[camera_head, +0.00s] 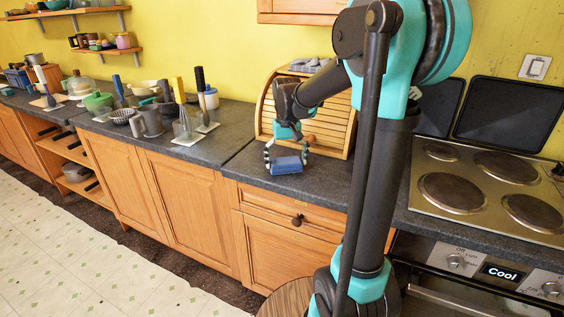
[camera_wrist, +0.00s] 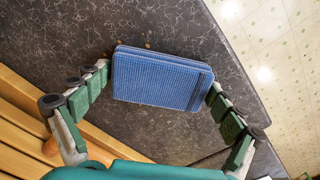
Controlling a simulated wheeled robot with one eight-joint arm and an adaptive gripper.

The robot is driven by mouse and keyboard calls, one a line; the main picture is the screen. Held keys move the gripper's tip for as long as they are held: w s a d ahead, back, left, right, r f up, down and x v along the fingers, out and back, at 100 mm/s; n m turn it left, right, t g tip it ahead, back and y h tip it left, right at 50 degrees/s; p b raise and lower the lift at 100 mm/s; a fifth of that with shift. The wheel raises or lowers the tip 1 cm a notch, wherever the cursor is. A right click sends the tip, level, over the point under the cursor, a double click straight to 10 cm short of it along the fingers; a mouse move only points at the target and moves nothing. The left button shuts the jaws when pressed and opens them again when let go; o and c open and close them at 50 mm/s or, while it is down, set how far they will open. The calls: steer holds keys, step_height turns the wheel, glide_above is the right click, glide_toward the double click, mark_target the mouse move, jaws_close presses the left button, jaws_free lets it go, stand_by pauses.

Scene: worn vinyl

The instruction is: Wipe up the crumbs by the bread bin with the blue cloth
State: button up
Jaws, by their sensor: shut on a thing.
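The blue cloth (camera_head: 287,166), a folded pad, is on or just above the dark worktop in front of the wooden bread bin (camera_head: 330,112). It also shows in the wrist view (camera_wrist: 160,80). My gripper (camera_head: 286,156) is shut on the cloth, with one green-padded finger at each side of it. A few tiny tan specks, likely crumbs (camera_wrist: 148,45), show on the worktop beside the cloth's upper edge in the wrist view. Any crumbs under the cloth are hidden. The bin's slatted side (camera_wrist: 22,130) fills the lower left of the wrist view.
A metal hob (camera_head: 486,190) lies to the right, behind my arm. A whisk (camera_head: 184,122), a grey jug (camera_head: 150,120) and other kitchenware stand to the left. The worktop's front edge (camera_wrist: 240,60) is close to the cloth. Bare worktop (camera_head: 240,172) lies left of the cloth.

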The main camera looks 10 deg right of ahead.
mark_target(305, 175)
steer(key=shift+s+d, duration=0.8)
steer(key=shift+d, duration=0.3)
steer(key=shift+d, duration=0.1)
steer(key=shift+s+d, duration=0.65)
steer(key=shift+d, duration=0.25)
steer(key=shift+s+d, duration=0.6)
steer(key=shift+d, duration=0.25)
steer(key=shift+s+d, duration=0.65)
steer(key=shift+d, duration=0.3)
steer(key=shift+s+d, duration=0.6)
steer(key=shift+d, duration=0.35)
steer(key=shift+w+a, duration=0.65)
steer(key=shift+a, duration=0.3)
steer(key=shift+w+a, duration=0.65)
steer(key=shift+a, duration=0.3)
